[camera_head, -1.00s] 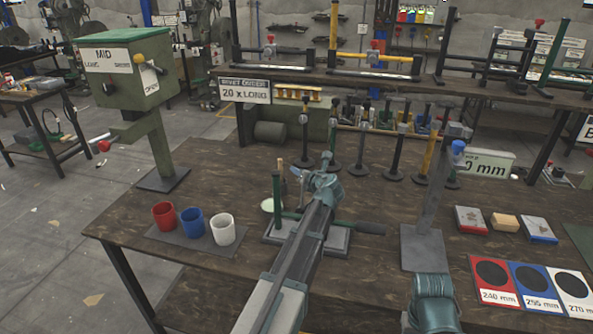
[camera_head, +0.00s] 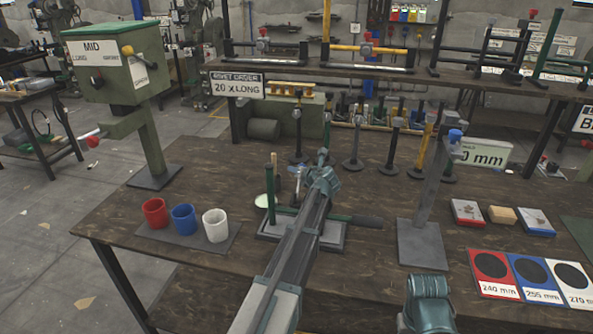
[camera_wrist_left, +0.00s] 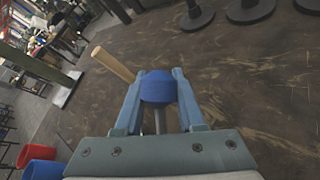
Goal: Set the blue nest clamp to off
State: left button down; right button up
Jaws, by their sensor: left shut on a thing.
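The blue knob (camera_wrist_left: 157,87) of a clamp sits on a thin metal rod between the two fingers of my left gripper (camera_wrist_left: 158,82) in the left wrist view. The fingers are shut on it, one on each side. In the head view my left arm reaches over the bench fixture (camera_head: 335,238), which has a green post (camera_head: 270,188) and a lever with a dark handle (camera_head: 367,222). My left wrist hides most of the knob there. A wooden handle (camera_wrist_left: 113,64) leans just left of the gripper.
Red (camera_head: 155,213), blue (camera_head: 184,219) and white (camera_head: 216,226) cups stand left of the fixture. A green press (camera_head: 112,62) stands behind them. A grey stand (camera_head: 418,245) with a blue top is at right. Several black-based posts stand behind the fixture.

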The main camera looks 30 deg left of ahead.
pick_arm(q)
jog(key=shift+w+d+f, duration=0.1)
jog(key=shift+w+f, duration=0.1)
dwell(0.5)
jog(key=shift+c, duration=2.4)
grip_release()
jog(key=shift+w, duration=0.1)
jog(key=p+v, duration=0.6)
jog(key=v, duration=0.7)
jog(key=shift+d+r, duration=0.2)
jog(key=shift+r, duration=0.2)
